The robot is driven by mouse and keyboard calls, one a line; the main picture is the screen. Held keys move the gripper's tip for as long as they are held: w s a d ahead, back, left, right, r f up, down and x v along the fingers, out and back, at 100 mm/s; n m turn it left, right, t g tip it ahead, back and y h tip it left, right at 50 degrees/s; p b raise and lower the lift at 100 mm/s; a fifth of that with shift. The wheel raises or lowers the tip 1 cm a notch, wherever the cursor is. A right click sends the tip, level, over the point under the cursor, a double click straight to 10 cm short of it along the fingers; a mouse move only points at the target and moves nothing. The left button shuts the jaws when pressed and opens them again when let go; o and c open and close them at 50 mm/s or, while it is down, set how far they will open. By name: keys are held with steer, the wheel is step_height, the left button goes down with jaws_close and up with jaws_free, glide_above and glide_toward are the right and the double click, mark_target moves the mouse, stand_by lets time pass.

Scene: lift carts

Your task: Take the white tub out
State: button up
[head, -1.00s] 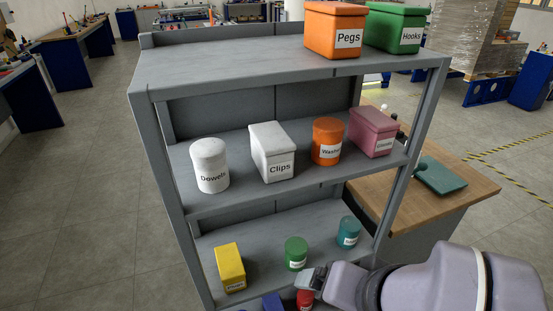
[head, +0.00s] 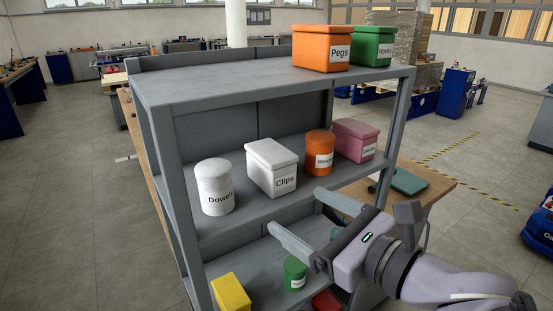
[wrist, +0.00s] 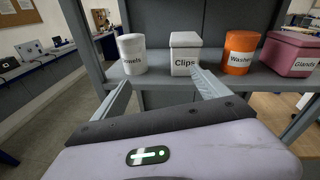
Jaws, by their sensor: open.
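Two white containers stand upright on the middle shelf. One is a round lidded one labelled Dowels (head: 215,188), at the left; the other is a boxy lidded one labelled Clips (head: 272,167), to its right. In the wrist view, Dowels (wrist: 132,54) and Clips (wrist: 185,54) stand side by side with a gap between them. My gripper (head: 294,208) is open and empty in front of the shelf, lower than both and apart from them. In the wrist view its fingers (wrist: 160,78) point toward the shelf edge, the right fingertip just below Clips.
The orange Washers tub (head: 319,151) and pink Glands box (head: 355,140) stand right of Clips. Pegs (head: 321,48) and Hooks (head: 372,46) are on the top shelf. The lower shelf holds a yellow box (head: 230,292) and a green tub (head: 294,273). A wooden table (head: 430,190) stands behind right.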

mark_target(284, 169)
steer(key=w+m+p, duration=0.1)
steer(key=w+p, duration=0.1)
steer(key=p, duration=0.1)
steer(key=w+r+m+t+p, duration=0.1)
steer(key=w+p, duration=0.2)
steer(key=w+a+r+m+t+h+p, duration=0.1)
steer(key=w+p, duration=0.2)
steer(key=p, duration=0.1)
steer(key=shift+w+a+r, duration=0.1)
steer(key=shift+w+r, duration=0.05)
steer(key=shift+r, duration=0.1)
steer(key=x, duration=0.2)
steer(key=f+x, duration=0.1)
steer(key=x, duration=0.1)
steer(key=shift+w+a, duration=0.1)
steer(key=shift+w, duration=0.15)
steer(key=x, duration=0.5)
steer(key=shift+w+f, duration=0.25)
steer(key=shift+w, duration=0.2)
steer(key=shift+s+r, duration=0.1)
steer(key=shift+s, duration=0.05)
steer(key=c, duration=1.8)
